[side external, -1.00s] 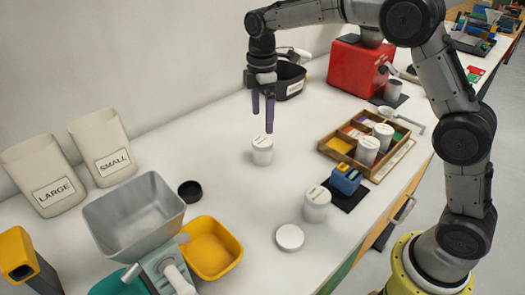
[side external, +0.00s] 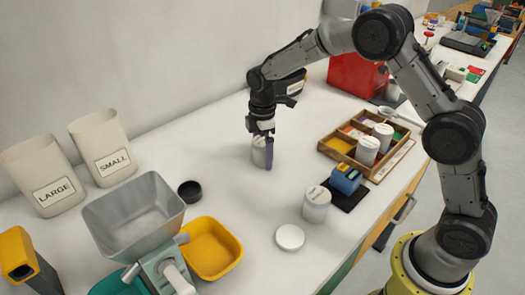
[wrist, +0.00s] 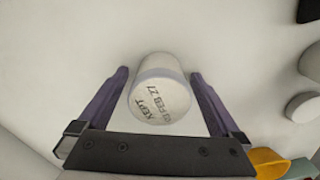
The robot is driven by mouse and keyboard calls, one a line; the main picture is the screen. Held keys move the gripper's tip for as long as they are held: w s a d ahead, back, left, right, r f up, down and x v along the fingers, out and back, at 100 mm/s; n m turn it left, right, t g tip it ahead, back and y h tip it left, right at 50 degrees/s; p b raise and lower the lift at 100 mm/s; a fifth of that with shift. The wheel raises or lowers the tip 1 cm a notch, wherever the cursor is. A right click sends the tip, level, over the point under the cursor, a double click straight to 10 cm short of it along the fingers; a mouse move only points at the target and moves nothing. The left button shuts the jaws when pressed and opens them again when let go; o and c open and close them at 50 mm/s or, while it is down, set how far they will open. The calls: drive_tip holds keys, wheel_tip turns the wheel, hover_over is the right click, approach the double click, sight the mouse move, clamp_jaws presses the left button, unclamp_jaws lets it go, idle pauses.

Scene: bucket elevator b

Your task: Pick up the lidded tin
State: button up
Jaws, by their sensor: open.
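A white cylindrical tin (side external: 258,154) stands upright on the white bench, partly hidden by my gripper in the side view. In the wrist view, the tin (wrist: 160,95) shows a pale lid-like top printed with "KEPT" and a date ending "FEB 27". My gripper (side external: 264,160) is lowered over it, pointing down. In the wrist view, the purple fingers of my gripper (wrist: 158,80) are open, one on each side of the tin, with a narrow gap at each side.
Another white tin (side external: 316,206) stands nearer the front, beside a loose white disc (side external: 290,237) and a blue-and-yellow block (side external: 346,178). A wooden divided tray (side external: 340,148) lies right; a small black cup (side external: 190,191) and yellow bin (side external: 212,248) lie left. Bench around the gripped-over tin is clear.

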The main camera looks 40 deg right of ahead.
drive_tip(key=c, duration=1.5)
drive_tip(key=shift+r, duration=0.1)
